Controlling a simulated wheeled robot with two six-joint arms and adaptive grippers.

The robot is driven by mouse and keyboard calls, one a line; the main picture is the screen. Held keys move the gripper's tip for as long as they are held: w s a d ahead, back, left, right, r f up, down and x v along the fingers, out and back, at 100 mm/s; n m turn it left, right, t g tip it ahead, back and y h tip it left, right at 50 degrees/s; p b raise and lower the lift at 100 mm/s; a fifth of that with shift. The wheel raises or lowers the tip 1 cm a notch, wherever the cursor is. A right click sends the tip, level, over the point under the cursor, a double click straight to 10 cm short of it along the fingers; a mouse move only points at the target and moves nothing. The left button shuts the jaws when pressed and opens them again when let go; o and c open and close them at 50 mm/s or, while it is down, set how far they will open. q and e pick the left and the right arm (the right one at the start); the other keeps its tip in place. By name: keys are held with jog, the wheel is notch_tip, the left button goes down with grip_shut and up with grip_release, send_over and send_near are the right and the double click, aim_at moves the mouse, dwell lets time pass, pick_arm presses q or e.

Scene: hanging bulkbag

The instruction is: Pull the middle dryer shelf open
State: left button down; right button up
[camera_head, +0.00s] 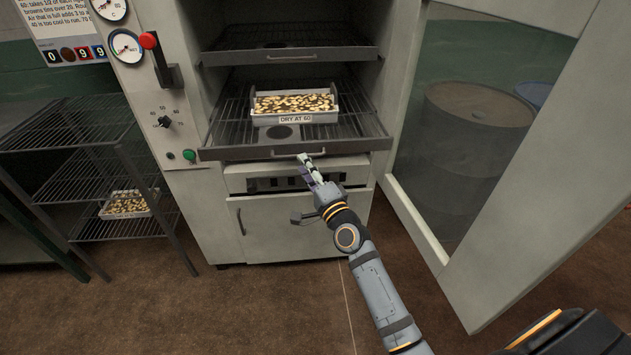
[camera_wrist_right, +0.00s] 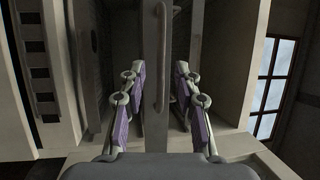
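The dryer shelf (camera_head: 235,153) is a dark wire rack with a flat front bar and a thin bar handle (camera_head: 298,156). It juts a little past the cabinet front and carries a metal tray (camera_head: 262,119) labelled "DRY AT 60". My right gripper (camera_head: 308,163) is at the handle, just below the front bar. In the right wrist view, my open fingers (camera_wrist_right: 161,68) have the handle (camera_wrist_right: 161,50) between them in the picture, with gaps on both sides; I cannot tell whether they touch it. My left gripper is not in view.
Another wire shelf (camera_head: 290,55) sits above, inside the dryer cabinet (camera_head: 185,110). A lower drawer-like panel (camera_head: 290,180) is below. The large door (camera_head: 530,190) stands open at the right. A wire rack (camera_head: 75,150) stands at the left. The brown floor in front is clear.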

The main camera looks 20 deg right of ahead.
jog(key=v, duration=0.9)
jog(key=s+d+f+n+g+h+p, duration=0.1)
jog(key=s+f+n+g, duration=0.2)
jog(key=f, duration=0.9)
jog(key=s+d+f+n+g+p, duration=0.1)
jog(key=s+f+n+g, duration=0.15)
jog(key=f, duration=1.05)
jog(key=s+d+f+n+g+h+p, duration=0.1)
jog(key=s+d+f+n+g, duration=0.2)
jog(key=f, duration=0.9)
jog(key=s+f+n+g, duration=0.2)
jog(key=s+f, duration=0.4)
jog(key=s, duration=0.5)
jog(key=s+d+f+n+g+p, duration=0.1)
jog(key=s+f+n+g, duration=0.2)
jog(key=s+f, duration=0.3)
jog(key=s+f+n+g+h+p, duration=0.1)
jog(key=s+f+g, duration=0.4)
jog(key=s, duration=1.2)
jog(key=shift+d+f+n, duration=0.3)
jog(key=shift+f+n, duration=0.25)
jog(key=shift+n, duration=0.3)
